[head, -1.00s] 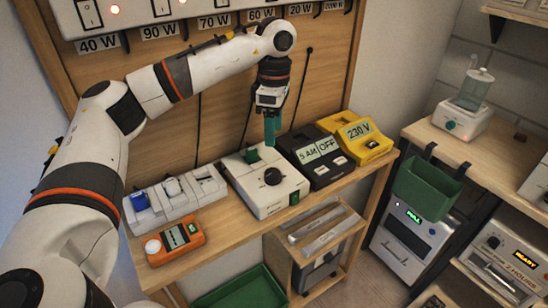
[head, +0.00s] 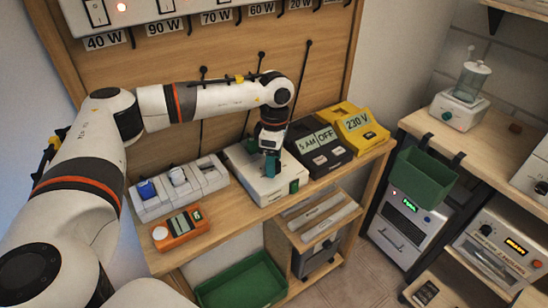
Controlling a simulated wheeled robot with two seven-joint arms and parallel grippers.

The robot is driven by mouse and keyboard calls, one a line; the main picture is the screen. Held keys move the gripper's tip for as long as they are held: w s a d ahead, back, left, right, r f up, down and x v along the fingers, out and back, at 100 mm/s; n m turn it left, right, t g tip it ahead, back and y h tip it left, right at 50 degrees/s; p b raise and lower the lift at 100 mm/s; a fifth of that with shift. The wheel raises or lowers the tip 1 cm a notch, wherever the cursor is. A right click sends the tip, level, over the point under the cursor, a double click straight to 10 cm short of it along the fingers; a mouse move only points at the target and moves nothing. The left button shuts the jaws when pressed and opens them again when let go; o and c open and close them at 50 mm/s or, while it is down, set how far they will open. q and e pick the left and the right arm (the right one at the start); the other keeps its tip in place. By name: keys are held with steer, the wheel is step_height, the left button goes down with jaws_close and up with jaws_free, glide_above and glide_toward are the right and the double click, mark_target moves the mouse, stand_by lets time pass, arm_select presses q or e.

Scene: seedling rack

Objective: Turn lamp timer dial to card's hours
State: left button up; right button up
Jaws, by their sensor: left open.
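A white box (head: 255,187) sits on the wooden shelf, with a green piece (head: 294,187) at its front right corner. The black dial on its top is now hidden behind my left gripper (head: 270,168). The gripper points down over the box with its teal fingers at dial height. It is open; whether the fingers touch the dial I cannot tell. A "2 HOURS" label (head: 483,230) shows on the silver appliance at the lower right; I cannot tell whether this is the card. My right gripper is not in view.
A black box reading "5 AM OFF" (head: 318,165) and a yellow "230 V" box (head: 350,135) stand right of the white box. A white switch strip (head: 172,208) and an orange meter (head: 180,245) stand left. A green tray (head: 238,297) lies below.

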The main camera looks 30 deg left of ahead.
arm_select(q)
steer(key=c, duration=1)
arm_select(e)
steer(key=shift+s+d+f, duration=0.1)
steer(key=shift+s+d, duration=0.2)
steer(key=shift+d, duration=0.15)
arm_select(q)
steer(key=shift+m, duration=0.3)
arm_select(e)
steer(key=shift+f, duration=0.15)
arm_select(q)
steer(key=shift+f+m+b, duration=0.1)
steer(key=shift+m+b, duration=0.5)
steer(key=shift+b, duration=0.05)
steer(key=shift+d+m+b, duration=0.1)
steer(key=shift+m+b, duration=0.6)
steer(key=shift+m, duration=0.5)
steer(key=m+b, duration=0.1)
steer(key=m, duration=0.2)
steer(key=shift+s, duration=0.1)
steer(key=shift+m+b, duration=0.7)
steer(key=shift+m, duration=0.5)
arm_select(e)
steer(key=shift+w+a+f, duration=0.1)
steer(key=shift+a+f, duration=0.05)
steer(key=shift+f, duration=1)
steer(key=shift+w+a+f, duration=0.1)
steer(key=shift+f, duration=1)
